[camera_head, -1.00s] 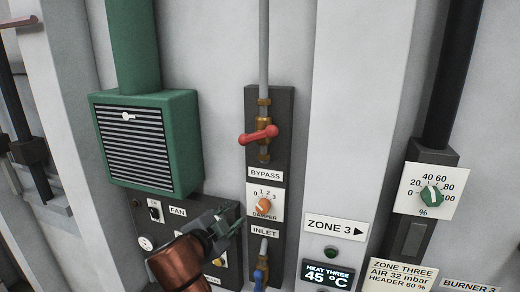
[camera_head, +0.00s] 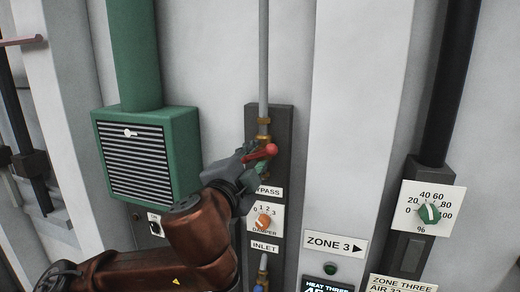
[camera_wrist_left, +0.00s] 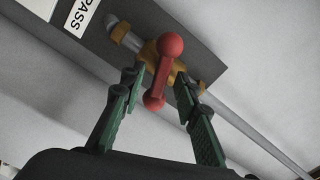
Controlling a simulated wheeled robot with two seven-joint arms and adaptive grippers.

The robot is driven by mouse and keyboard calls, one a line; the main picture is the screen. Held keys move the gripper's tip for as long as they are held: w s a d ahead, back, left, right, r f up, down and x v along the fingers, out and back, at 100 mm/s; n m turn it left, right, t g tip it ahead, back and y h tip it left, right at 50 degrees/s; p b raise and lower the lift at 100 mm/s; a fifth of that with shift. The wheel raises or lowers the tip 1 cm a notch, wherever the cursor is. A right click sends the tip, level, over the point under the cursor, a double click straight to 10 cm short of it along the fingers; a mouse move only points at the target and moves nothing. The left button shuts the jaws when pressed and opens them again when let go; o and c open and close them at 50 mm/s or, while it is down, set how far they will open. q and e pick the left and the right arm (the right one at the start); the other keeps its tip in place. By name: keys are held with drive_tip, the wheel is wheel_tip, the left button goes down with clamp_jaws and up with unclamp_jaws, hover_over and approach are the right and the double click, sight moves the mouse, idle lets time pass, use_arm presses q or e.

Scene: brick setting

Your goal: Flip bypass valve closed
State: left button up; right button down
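The bypass valve has a red handle with rounded ends (camera_head: 262,152) on a brass body (camera_head: 264,138), set in a vertical grey pipe above the BYPASS label (camera_head: 268,191). The handle lies crosswise to the pipe; its left part is hidden behind my gripper in the head view. My left gripper (camera_head: 257,164) is at the valve. In the left wrist view its green-padded fingers (camera_wrist_left: 160,84) are open, one on each side of the red handle (camera_wrist_left: 161,72), with gaps visible beside it. The brass body (camera_wrist_left: 180,74) is just beyond the fingertips. My right gripper is not in view.
Below the valve are an orange damper knob (camera_head: 263,221) and the INLET label (camera_head: 265,247) with a blue-handled valve (camera_head: 259,288). A green louvred box (camera_head: 185,150) stands out at the left. The white wall right of the panel (camera_head: 350,130) is clear.

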use_arm(q)
drive_tip(key=shift+x, duration=1.1)
clamp_jaws()
